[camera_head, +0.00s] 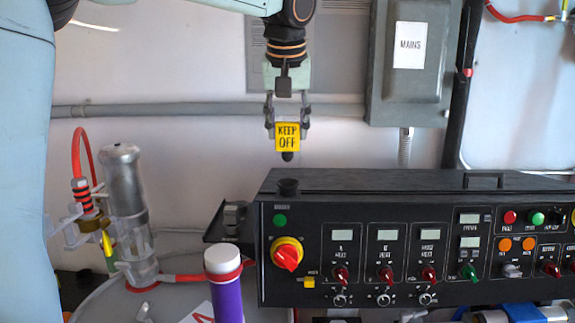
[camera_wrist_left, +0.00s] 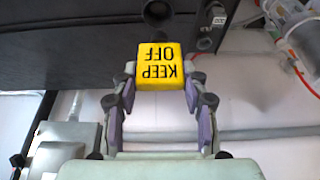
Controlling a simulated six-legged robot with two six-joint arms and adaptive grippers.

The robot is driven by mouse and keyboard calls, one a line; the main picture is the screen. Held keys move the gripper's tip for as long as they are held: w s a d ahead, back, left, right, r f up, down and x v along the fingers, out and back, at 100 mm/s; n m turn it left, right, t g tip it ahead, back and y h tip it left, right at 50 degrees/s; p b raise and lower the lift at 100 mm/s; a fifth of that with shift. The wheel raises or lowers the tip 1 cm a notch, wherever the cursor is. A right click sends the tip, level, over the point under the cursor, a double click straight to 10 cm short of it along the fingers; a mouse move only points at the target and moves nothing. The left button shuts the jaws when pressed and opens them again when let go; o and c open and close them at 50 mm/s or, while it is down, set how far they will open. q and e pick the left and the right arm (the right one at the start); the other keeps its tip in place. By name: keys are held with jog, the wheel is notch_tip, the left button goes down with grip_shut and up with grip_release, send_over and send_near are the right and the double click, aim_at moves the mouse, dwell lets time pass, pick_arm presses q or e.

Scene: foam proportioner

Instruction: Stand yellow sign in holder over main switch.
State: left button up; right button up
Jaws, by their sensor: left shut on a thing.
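The yellow sign (camera_head: 288,137) reads "KEEP OFF" and is upright in the head view, with a short dark peg below it. My left gripper (camera_head: 287,125) is shut on its sides, fingers pointing down. The wrist view shows the sign (camera_wrist_left: 158,67) between the two fingers (camera_wrist_left: 158,82), its letters upside down. The black holder (camera_head: 287,187) is a short round cup on the top of the panel, almost straight below the peg in the head view, with a gap between. The main switch (camera_head: 287,254), a red knob on a yellow disc, is on the panel's front below. My right gripper is not in view.
The black control panel (camera_head: 380,205) fills the lower right, with knobs and displays. A grey MAINS box (camera_head: 440,85) hangs on the wall behind. A clear cylinder (camera_head: 125,190) with red hose and a white-capped purple bottle (camera_head: 226,295) stand at left.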

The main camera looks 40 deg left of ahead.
aim_at(288, 149)
pick_arm(q)
jog(key=shift+d+f, duration=0.15)
jog(key=shift+f, duration=0.8)
notch_tip(288, 149, down, 4)
jog(key=shift+w+f, duration=0.1)
jog(key=shift+f, duration=0.1)
jog(key=o, duration=1.1)
jog(key=shift+o, duration=0.2)
